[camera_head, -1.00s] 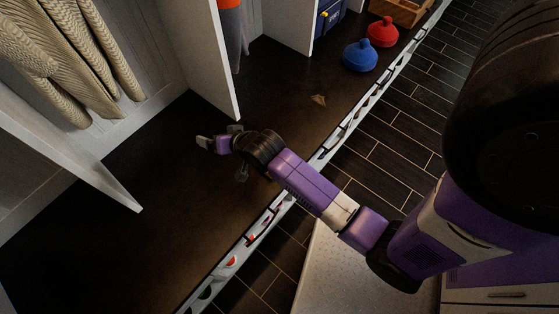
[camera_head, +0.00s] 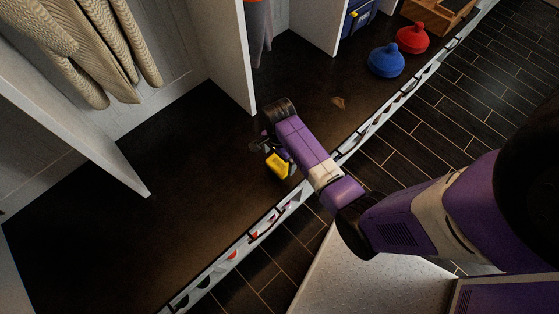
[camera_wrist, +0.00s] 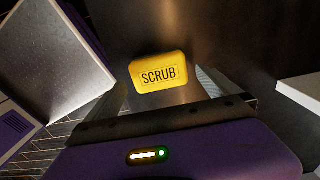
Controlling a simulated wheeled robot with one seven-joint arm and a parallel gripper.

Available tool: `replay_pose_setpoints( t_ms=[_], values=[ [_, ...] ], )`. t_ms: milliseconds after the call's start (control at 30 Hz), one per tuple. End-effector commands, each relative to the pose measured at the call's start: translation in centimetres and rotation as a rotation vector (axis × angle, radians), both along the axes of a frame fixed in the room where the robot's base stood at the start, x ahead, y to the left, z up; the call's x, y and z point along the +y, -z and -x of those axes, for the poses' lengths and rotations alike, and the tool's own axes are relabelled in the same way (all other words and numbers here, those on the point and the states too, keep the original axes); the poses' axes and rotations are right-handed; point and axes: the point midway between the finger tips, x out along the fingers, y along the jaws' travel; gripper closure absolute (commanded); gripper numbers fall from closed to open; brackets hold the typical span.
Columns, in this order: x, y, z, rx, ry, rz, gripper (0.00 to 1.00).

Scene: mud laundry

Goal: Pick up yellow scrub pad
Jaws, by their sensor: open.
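A yellow scrub pad (camera_head: 277,166) shows on the dark bench top, beside the purple arm link that partly hides it. In the wrist view the pad (camera_wrist: 158,72), marked SCRUB, lies just ahead of my gripper (camera_wrist: 162,80). My gripper is open, with one finger to the left and one to the right of the pad. I cannot tell whether either finger touches it. In the head view my gripper (camera_head: 270,152) is small, dark and partly hidden by my arm.
A white divider panel (camera_head: 230,55) stands behind my arm. Blue (camera_head: 386,61) and red (camera_head: 412,38) rounded items sit farther right, by a wooden crate (camera_head: 437,14). The bench's front edge drops to a tiled floor. The left bench is clear.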

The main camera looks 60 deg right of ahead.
Motion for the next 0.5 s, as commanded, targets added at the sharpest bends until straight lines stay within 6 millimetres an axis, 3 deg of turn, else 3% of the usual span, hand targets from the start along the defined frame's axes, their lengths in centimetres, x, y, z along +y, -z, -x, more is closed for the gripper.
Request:
replay_pose_setpoints(
  t_ms=[200,500],
  values=[
    [0.1,3.3,0.2,0.002,-0.002,-0.002,0.0],
    [0.1,4.2,0.2,-0.001,-0.002,0.0,0.0]
  ],
)
